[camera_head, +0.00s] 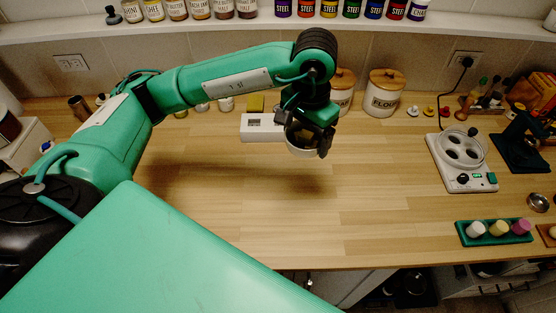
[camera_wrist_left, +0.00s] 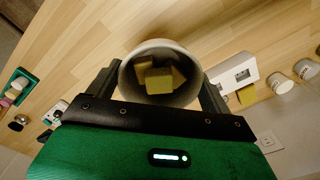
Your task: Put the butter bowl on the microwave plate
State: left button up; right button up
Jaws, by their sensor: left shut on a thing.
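My left gripper (camera_head: 310,138) is shut on the butter bowl (camera_head: 301,152), a pale round bowl held above the wooden counter with its shadow below. In the left wrist view the bowl (camera_wrist_left: 133,72) sits between the two fingers, and yellow butter pieces (camera_wrist_left: 159,80) lie inside it. I see no thing that I can clearly name as the microwave plate. My right gripper is not in view.
A white scale-like device (camera_head: 262,132) stands just left of the bowl. Canisters (camera_head: 383,97) stand behind. A white appliance with round wells (camera_head: 463,178) and a green tray (camera_head: 466,239) are at right. The middle counter (camera_head: 370,200) is clear.

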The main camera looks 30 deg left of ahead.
pick_arm(q)
notch_tip(320, 180, down, 15)
jog(key=p, duration=0.4)
jog(key=shift+r+p, duration=0.15)
jog(key=shift+p, duration=0.2)
notch_tip(320, 180, down, 3)
jog(key=shift+s+r+p, duration=0.1)
jog(key=shift+p, duration=0.5)
jog(key=shift+f, duration=0.45)
jog(key=shift+f, duration=0.1)
jog(key=shift+f, duration=0.15)
jog(key=o, duration=1)
